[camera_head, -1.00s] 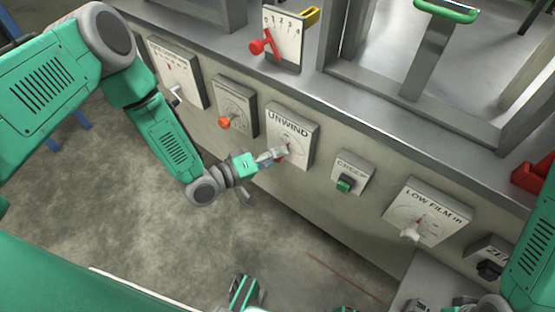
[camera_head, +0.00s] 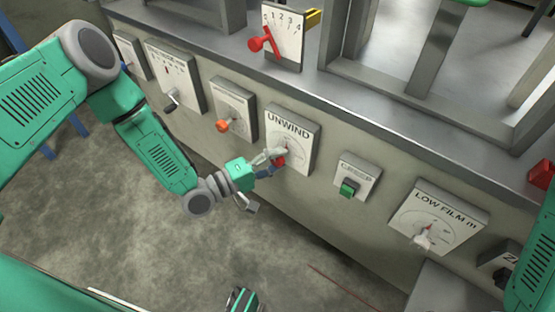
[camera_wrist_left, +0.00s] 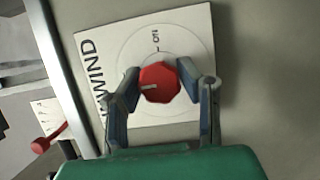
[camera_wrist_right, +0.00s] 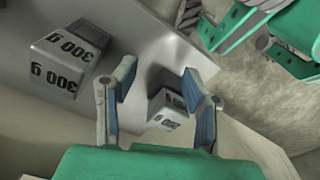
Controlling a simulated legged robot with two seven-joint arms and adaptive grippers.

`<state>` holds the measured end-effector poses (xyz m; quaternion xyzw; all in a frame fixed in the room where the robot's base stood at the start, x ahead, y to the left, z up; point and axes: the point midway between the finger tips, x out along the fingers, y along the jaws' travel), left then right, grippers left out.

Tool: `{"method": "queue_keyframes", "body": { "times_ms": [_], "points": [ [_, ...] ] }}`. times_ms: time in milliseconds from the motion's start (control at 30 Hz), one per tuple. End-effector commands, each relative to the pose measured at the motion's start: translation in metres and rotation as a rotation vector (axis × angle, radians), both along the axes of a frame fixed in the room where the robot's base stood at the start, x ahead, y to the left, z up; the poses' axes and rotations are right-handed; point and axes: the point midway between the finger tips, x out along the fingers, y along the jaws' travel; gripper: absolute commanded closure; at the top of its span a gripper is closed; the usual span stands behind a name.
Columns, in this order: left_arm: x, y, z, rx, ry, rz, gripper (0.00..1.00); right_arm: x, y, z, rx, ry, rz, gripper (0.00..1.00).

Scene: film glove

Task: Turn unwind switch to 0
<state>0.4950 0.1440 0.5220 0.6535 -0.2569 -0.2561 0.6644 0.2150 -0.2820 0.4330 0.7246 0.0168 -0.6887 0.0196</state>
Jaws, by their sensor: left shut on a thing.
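The UNWIND switch is a white plate (camera_head: 297,125) on the front of the grey machine, with a red knob (camera_wrist_left: 159,82) at its dial. In the left wrist view the knob is eight-sided, with a pale pointer mark toward the picture's left, the side of the word UNWIND. Dial marks stand above the knob, partly too small to read. My left gripper (camera_wrist_left: 160,85) is shut on the red knob, one finger on each side; in the head view it hides part of the dial.
A dial with an orange knob (camera_head: 222,126) is left of the switch; a green button (camera_head: 348,188) and the LOW FILM dial (camera_head: 440,215) are to its right. A red lever (camera_head: 258,43) stands above. A 300 g block (camera_wrist_right: 68,58) lies on a grey surface.

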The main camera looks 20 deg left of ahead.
Motion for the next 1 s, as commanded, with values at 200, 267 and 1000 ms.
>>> {"method": "queue_keyframes", "body": {
  "times_ms": [200, 267, 1000],
  "points": [
    [0.0, 0.005, -0.004, 0.008, 0.007, 0.01, 0.98, 0.0, 0.0, 0.0, 0.0, 0.0, 0.0, 0.6],
    [0.0, 0.005, -0.004, 0.008, 0.008, 0.01, 0.66, 0.0, 0.0, 0.0, 0.0, 0.0, 0.0, 0.6],
    [-0.042, 0.042, -0.003, 0.004, 0.006, 0.008, 0.47, -0.001, 0.0, 0.001, 0.0, -0.003, 0.0, 0.6]
  ]
}}
